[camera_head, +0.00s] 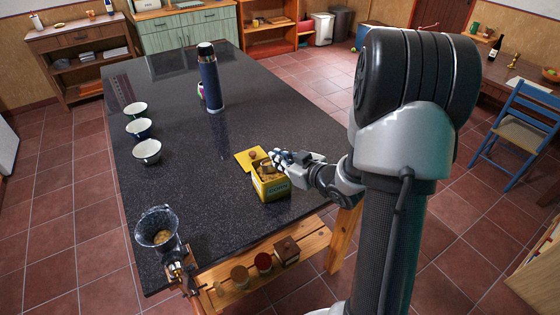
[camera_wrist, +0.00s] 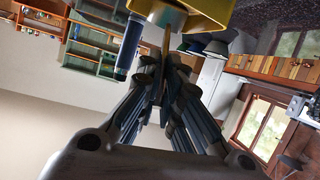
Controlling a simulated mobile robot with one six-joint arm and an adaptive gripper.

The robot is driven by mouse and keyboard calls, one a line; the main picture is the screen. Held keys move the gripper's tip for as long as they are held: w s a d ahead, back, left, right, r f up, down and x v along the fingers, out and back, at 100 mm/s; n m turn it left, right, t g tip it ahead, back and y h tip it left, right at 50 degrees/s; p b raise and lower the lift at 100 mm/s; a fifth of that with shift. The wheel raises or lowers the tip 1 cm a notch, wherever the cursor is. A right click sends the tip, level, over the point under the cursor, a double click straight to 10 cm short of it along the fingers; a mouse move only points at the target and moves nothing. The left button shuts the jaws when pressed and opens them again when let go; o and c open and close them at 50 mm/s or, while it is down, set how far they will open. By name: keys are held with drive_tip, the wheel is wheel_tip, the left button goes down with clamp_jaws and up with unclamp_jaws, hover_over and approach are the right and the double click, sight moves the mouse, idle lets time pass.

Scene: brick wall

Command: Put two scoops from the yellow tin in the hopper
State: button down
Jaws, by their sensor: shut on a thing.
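The open yellow tin (camera_head: 271,190), with dark lettering on its side, stands near the table's right edge and holds brownish contents. Its yellow rim also shows at the top of the wrist view (camera_wrist: 205,14). My gripper (camera_head: 281,160) is at the tin's right upper edge, shut on a thin handle, seemingly the scoop's (camera_wrist: 166,38). The scoop's bowl appears to be in the tin's mouth; how full it is I cannot tell. The hopper (camera_head: 146,222), a clear-looking funnel on a grinder at the table's front left corner, has some yellow-brown matter inside.
Several cups, including a white one (camera_head: 147,153), line the left side. A tall blue flask (camera_head: 209,80) stands farther back. The tabletop (camera_head: 205,185) between tin and hopper is clear. A wooden shelf (camera_head: 315,241) with jars sits lower in front.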

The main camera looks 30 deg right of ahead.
drive_tip(key=shift+s+r+p, duration=0.15)
drive_tip(key=shift+r+p, duration=0.25)
drive_tip(key=shift+r, duration=0.45)
drive_tip(key=shift+s+r+p, duration=0.1)
drive_tip(key=shift+r+p, duration=0.3)
drive_tip(key=shift+r, duration=0.45)
drive_tip(key=shift+s+t+b, duration=0.25)
drive_tip(key=shift+t+b, duration=0.15)
drive_tip(key=shift+b, duration=0.25)
drive_tip(key=shift+s+r+t+b, duration=0.55)
drive_tip(key=shift+r+b, duration=0.15)
drive_tip(key=shift+b, duration=0.4)
drive_tip(key=shift+s+r+t+b, duration=0.5)
drive_tip(key=shift+r+b, duration=0.2)
drive_tip(key=shift+b, duration=0.35)
